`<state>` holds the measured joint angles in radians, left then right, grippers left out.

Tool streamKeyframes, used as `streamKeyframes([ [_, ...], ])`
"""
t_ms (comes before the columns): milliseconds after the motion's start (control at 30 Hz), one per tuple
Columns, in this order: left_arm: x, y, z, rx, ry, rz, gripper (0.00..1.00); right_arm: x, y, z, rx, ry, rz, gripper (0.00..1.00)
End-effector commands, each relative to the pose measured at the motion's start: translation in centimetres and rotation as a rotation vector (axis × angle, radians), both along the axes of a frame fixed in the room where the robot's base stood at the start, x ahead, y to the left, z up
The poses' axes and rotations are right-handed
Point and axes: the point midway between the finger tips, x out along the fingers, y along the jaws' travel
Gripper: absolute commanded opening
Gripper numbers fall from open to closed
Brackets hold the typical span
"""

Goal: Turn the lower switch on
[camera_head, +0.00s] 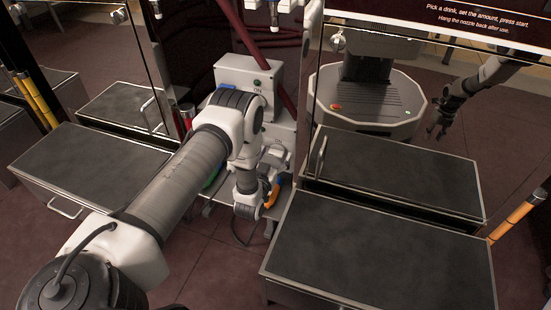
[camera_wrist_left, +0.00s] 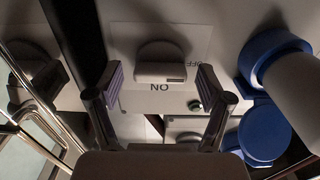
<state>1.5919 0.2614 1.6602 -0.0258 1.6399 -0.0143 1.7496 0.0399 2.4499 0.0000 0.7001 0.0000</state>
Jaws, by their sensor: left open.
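In the left wrist view a switch (camera_wrist_left: 160,64) with a rounded grey body sits on a pale panel, which reads upside down with ON and OFF markings. My left gripper (camera_wrist_left: 161,78) is open, with one finger on each side of the switch; contact is not clear. In the head view my left gripper (camera_head: 276,158) is low in the gap between the counters, partly hidden by its wrist. A white upper switch box (camera_head: 232,72) with an ON label shows above it. The lower switch is hidden there.
Dark-topped counters stand left (camera_head: 95,165) and right (camera_head: 390,245) of the gap. Mirror-like panels with metal handles flank it, and the right one reflects an arm and a base. Red pipes (camera_head: 285,85) run behind the box. An orange-striped post (camera_head: 520,210) stands at the right.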

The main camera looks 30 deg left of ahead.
Motion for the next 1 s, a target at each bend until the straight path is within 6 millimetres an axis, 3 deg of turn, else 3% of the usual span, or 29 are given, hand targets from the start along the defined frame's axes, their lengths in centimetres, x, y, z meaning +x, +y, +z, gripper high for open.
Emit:
streamKeyframes([
  [200,0.1,0.0,0.1,0.000,0.001,0.000,0.79,0.0,0.0,0.0,0.000,0.000,0.000,0.40],
  [367,0.1,0.0,0.1,0.000,0.001,0.000,0.23,0.0,0.0,0.0,0.000,0.000,0.000,0.40],
  [400,0.1,0.0,0.1,0.000,0.000,0.000,0.19,0.0,0.0,0.0,0.000,0.000,0.000,0.40],
  [733,0.1,0.0,0.2,0.020,0.004,0.001,0.19,0.0,0.0,0.3,0.000,0.000,0.000,0.40],
  [1000,0.1,0.0,0.4,0.131,0.031,0.001,0.19,0.0,0.0,1.6,0.000,0.000,0.000,0.40],
])
